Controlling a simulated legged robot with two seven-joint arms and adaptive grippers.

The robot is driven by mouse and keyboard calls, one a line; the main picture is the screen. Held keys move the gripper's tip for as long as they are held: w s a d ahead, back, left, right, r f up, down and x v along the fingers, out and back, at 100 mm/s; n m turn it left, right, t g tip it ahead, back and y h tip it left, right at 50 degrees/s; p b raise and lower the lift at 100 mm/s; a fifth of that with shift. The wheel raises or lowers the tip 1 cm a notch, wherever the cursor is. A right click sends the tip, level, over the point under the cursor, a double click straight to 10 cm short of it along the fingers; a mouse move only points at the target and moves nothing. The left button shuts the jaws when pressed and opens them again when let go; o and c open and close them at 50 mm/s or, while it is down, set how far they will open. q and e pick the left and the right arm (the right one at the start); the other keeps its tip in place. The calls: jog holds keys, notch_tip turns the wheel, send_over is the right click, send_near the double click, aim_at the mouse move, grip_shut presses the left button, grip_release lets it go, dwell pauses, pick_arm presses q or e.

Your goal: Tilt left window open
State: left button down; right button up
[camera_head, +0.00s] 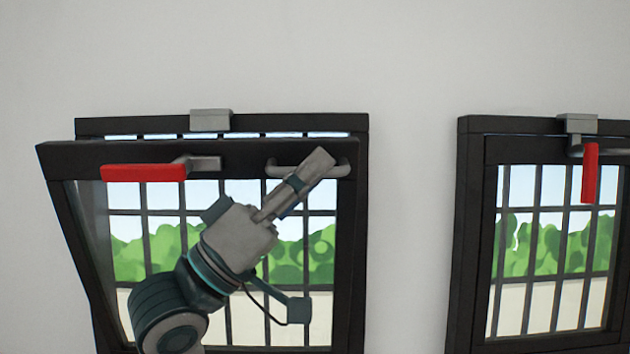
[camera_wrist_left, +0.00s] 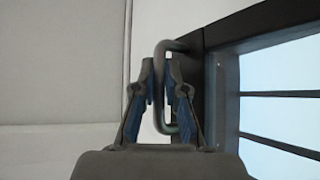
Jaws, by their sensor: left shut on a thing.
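The left window has a dark sash (camera_head: 100,152) whose top edge leans out from its frame (camera_head: 283,123), so it stands tilted open. Its red lever handle (camera_head: 144,172) lies horizontal on the top rail. A grey pull handle (camera_head: 342,168) is on the same rail, to the right of the lever. My left gripper (camera_head: 312,165) is at this pull handle and shut on it. In the left wrist view the pull handle (camera_wrist_left: 160,54) passes between the fingers (camera_wrist_left: 160,90). My right gripper is not in view.
A second window (camera_head: 470,220) on the right is closed, with its red lever (camera_head: 590,172) hanging down. Grey catch blocks (camera_head: 210,120) sit on top of both frames. The wall (camera_head: 410,60) between and above the windows is bare.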

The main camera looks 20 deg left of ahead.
pick_arm(q)
jog(key=s, duration=0.1)
jog(key=f+m+g+h, duration=0.1)
jog(key=s+m, duration=0.1)
jog(key=shift+s+d+f+g+h+b, duration=0.15)
jog(key=shift+s+d+g+h+b, duration=0.15)
jog(key=shift+s+d+g+b, duration=0.1)
jog(key=shift+a, duration=0.1)
jog(key=c, duration=1.5)
grip_release()
jog(key=shift+w+a, duration=0.1)
